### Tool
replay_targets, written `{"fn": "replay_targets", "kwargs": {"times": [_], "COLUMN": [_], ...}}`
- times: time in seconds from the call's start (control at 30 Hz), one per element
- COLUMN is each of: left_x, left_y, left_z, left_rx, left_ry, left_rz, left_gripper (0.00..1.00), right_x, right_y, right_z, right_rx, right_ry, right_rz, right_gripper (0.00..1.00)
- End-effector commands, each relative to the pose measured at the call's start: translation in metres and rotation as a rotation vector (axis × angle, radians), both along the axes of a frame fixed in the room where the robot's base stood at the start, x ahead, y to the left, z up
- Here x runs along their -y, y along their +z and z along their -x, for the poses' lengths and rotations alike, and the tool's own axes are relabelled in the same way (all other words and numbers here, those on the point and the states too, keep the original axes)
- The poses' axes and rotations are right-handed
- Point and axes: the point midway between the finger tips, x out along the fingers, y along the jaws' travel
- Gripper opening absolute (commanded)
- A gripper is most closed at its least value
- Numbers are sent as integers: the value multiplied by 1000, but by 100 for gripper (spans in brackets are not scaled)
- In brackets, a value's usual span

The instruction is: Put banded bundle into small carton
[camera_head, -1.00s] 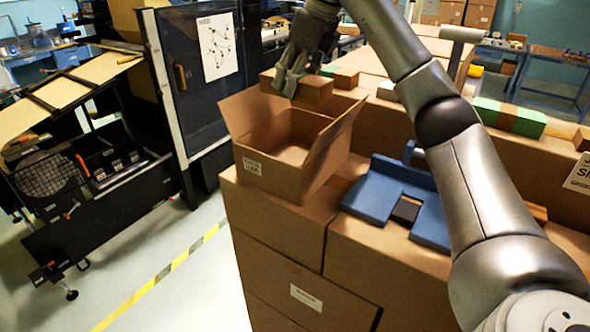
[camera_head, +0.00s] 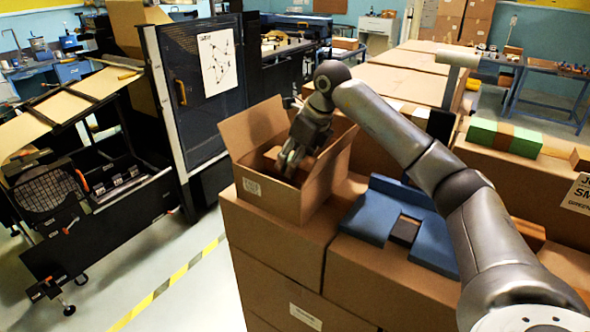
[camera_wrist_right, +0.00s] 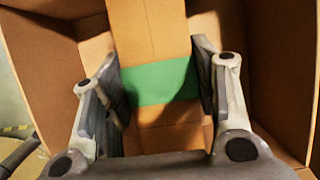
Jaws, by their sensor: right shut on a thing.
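The small carton (camera_head: 262,196) stands open on the stacked boxes, flaps spread, with a printed label on its front. My right gripper (camera_head: 286,163) reaches down inside it. In the right wrist view my right gripper (camera_wrist_right: 160,82) is shut on the banded bundle (camera_wrist_right: 155,30), a brown block with a green band, with one finger on each side. The carton's brown walls (camera_wrist_right: 265,70) surround the bundle there. In the head view the bundle is mostly hidden by the gripper and carton walls. Whether it touches the carton floor I cannot tell. My left gripper is not in view.
A blue tray-like fixture (camera_head: 385,215) with a dark slot lies right of the carton. A black machine with a dark door (camera_head: 205,90) stands to the left, beyond a strip of floor.

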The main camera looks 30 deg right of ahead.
Motion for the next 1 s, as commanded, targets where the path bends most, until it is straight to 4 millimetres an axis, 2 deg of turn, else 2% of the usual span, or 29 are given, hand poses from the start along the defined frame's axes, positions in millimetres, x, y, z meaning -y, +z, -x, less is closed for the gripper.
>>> {"fn": "replay_targets", "kwargs": {"times": [0.23, 0.67, 0.7, 0.87, 1.0], "left_x": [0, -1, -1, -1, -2], "left_y": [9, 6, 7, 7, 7], "left_z": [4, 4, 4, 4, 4], "left_rx": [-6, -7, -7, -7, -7], "left_ry": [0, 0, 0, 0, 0], "left_rz": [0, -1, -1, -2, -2], "left_gripper": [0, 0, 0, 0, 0], "right_x": [0, 0, 0, 0, 0], "right_y": [-31, -40, -40, -39, -39], "right_z": [1, 0, 0, 0, 0], "right_rx": [-3, -1, -2, -2, -2], "right_ry": [0, 0, 0, 0, 0], "right_rz": [0, 0, 1, 1, 1], "right_gripper": [21, 21, 56, 75, 75]}}
